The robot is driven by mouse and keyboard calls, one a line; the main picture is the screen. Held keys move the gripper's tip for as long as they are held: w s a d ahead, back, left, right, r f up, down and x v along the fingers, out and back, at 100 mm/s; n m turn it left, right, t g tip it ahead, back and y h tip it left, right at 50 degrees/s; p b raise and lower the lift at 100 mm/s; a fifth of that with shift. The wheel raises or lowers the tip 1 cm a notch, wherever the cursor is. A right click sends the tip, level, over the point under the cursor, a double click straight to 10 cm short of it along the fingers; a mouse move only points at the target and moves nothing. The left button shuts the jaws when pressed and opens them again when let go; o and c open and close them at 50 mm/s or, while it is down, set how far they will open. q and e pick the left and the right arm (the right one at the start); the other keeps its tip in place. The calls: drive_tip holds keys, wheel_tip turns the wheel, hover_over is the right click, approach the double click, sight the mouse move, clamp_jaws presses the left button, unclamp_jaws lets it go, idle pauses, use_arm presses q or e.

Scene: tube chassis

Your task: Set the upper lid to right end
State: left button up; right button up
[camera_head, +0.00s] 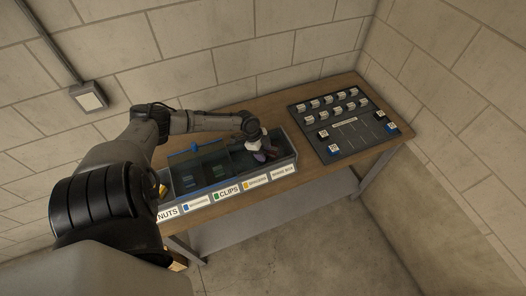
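A long bin box (228,197) with labelled compartments lies along the front of the wooden bench. Dark see-through lid panels cover its left and middle part. A blue handle (195,147) stands up at the back edge of the panels. I cannot tell clearly which panel is the upper lid. My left arm reaches in from the left over the box. My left gripper (262,152) is low over the box's right end, above the compartments there. Its fingers are small and dark, and I cannot tell if they are open or touch anything. My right gripper is not in view.
A dark panel (349,147) with rows of small white blocks and blue parts lies on the bench's right side. The wooden bench top (290,108) is bare behind the box and between box and panel. A block wall stands close behind.

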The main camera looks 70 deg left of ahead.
use_arm(q)
drive_tip(key=p+v, duration=0.3)
drive_tip(key=v, duration=1.1)
drive_tip(key=shift+w, duration=0.1)
idle(0.7)
